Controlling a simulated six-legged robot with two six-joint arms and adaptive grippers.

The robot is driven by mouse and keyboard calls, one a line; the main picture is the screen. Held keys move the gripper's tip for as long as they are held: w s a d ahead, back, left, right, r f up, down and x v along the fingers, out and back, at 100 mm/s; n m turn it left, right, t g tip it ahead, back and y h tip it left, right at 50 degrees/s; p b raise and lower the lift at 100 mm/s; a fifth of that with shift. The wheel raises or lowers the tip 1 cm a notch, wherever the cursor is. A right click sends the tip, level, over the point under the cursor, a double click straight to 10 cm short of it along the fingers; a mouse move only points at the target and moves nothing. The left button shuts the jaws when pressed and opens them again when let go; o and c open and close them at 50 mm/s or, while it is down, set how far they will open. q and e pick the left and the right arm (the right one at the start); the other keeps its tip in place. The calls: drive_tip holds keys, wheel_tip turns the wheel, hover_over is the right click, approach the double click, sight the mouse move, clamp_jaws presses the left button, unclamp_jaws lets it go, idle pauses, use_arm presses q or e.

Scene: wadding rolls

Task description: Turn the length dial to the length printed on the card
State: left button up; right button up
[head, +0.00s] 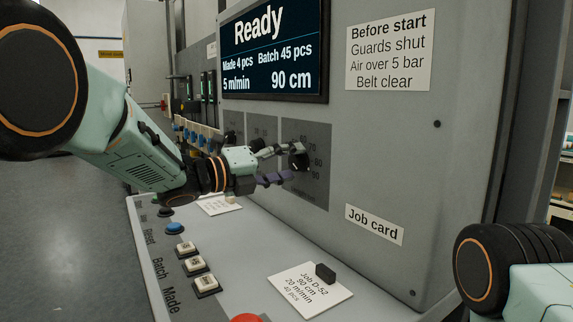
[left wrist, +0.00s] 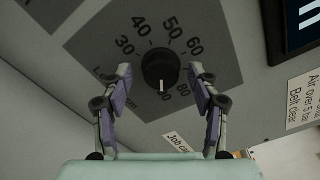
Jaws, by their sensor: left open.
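The length dial (head: 299,161) is a round black knob on a dark scale plate. In the left wrist view the dial (left wrist: 159,68) has a white pointer mark aimed down at the 90. The job card (head: 310,289) lies on the sloped console and reads Job D-52, 90 cm, 20 m/min, 40 pcs. The screen (head: 271,50) shows Ready, 5 m/min and 90 cm. My left gripper (head: 291,164) is open, with one finger on each side of the dial. Gaps show between the fingers and the knob in the wrist view. My right gripper is out of view.
Two more scale plates (head: 262,135) sit left of the dial. The console (head: 240,262) has buttons (head: 195,264), a red button (head: 246,318) and a black block (head: 326,273) on the card. A "Before start" sign (head: 389,50) and "Job card" label (head: 374,225) are on the panel.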

use_arm(q)
drive_tip(key=v, duration=1.2)
